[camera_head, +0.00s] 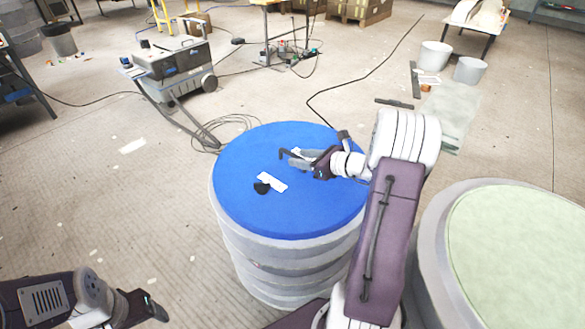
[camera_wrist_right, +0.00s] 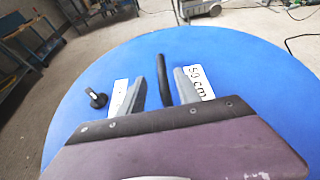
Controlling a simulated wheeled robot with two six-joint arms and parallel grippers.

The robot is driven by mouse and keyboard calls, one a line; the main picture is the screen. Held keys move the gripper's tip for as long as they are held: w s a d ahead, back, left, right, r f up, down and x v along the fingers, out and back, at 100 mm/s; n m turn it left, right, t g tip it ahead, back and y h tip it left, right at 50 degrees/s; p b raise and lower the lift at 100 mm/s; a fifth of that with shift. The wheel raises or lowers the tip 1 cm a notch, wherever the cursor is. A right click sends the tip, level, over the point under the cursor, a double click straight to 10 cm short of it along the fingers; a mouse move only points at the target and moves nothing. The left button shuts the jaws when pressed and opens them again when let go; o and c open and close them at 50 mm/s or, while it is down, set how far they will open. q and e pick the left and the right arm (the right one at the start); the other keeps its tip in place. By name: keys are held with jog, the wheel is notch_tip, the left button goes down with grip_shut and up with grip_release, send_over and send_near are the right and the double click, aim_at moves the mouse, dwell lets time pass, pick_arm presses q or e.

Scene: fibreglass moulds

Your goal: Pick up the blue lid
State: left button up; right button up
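The blue lid (camera_head: 245,160) is a wide round disc lying flat on a stack of grey rings (camera_head: 290,265); it fills much of the right wrist view (camera_wrist_right: 235,55). A bent black handle (camera_head: 283,153) stands up from it. My right gripper (camera_head: 298,158) is low over the lid, its two grey fingers apart. In the right wrist view the handle (camera_wrist_right: 163,75) shows between the fingers (camera_wrist_right: 163,90); I cannot tell whether they touch it. My left gripper (camera_head: 155,308) is at the lower left, away from the lid, its fingers hard to make out.
The lid bears a black knob (camera_head: 262,188) and a white label (camera_head: 272,182). A second drum with a pale green top (camera_head: 515,245) stands at the right. A grey machine (camera_head: 175,65) with cables is behind left. Buckets (camera_head: 434,56) stand behind right. The floor at left is mostly clear.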

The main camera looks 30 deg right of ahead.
aim_at(292, 155)
jog(key=b+x, duration=0.1)
jog(key=x, duration=0.3)
jog(key=shift+w+d, duration=0.1)
jog(key=shift+w, duration=0.25)
grip_shut()
dwell(1.0)
